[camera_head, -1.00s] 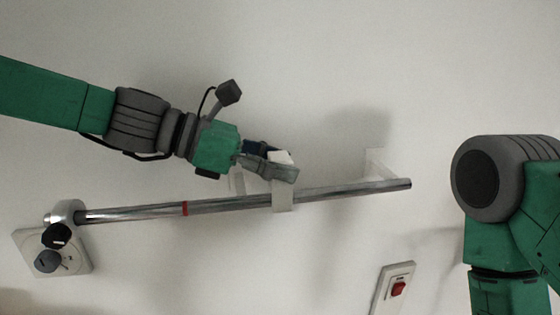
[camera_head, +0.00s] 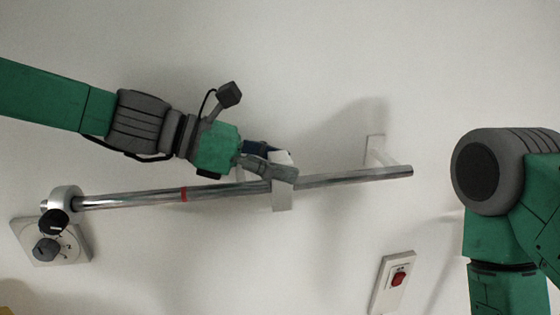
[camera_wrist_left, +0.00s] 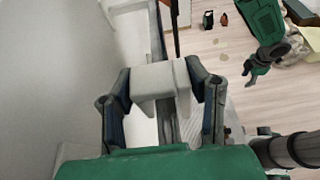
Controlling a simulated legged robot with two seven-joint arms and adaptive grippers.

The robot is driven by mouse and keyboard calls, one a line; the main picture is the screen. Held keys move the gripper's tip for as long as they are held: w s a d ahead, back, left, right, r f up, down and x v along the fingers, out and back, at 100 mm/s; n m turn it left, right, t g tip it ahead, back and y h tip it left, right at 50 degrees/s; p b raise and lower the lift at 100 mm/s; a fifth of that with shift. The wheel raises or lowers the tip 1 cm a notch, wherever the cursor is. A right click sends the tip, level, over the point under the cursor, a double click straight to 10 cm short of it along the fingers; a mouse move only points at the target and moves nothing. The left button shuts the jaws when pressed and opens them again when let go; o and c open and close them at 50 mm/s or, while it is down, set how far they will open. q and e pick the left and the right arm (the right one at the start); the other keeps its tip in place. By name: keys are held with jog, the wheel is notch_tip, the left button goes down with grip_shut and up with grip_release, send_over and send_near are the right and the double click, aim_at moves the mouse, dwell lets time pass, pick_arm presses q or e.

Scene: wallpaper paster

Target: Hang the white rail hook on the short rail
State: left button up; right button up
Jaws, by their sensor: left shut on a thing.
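The short rail (camera_head: 340,178) is a shiny metal bar with a red band, standing off the wall. The white rail hook (camera_head: 282,197) is at the middle of the rail, its lower part covering the rail's front and reaching below it. My left gripper (camera_head: 275,160) is shut on the hook's upper part, just above the rail. The left wrist view shows the hook (camera_wrist_left: 162,83) between both fingers, with the rail (camera_wrist_left: 170,130) passing beneath it. I cannot tell whether the hook's weight rests on the rail. In that view my right gripper (camera_wrist_left: 255,68) is small and away from the rail.
A white bracket (camera_head: 375,150) holds the rail to the wall near its right end. A round white collar (camera_head: 66,195) is at its left end, near a wall plate with a grey knob (camera_head: 46,250). A switch with a red rocker (camera_head: 398,279) is lower right.

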pick_arm(q)
jog(key=shift+f+b, duration=0.4)
jog(key=shift+f, duration=0.4)
jog(key=o, duration=1)
jog(key=shift+r, duration=0.1)
jog(key=shift+a+r, duration=0.1)
jog(key=shift+a, duration=0.2)
jog(key=v, duration=1.1)
jog(key=shift+a, duration=0.3)
jog(key=shift+d, duration=0.15)
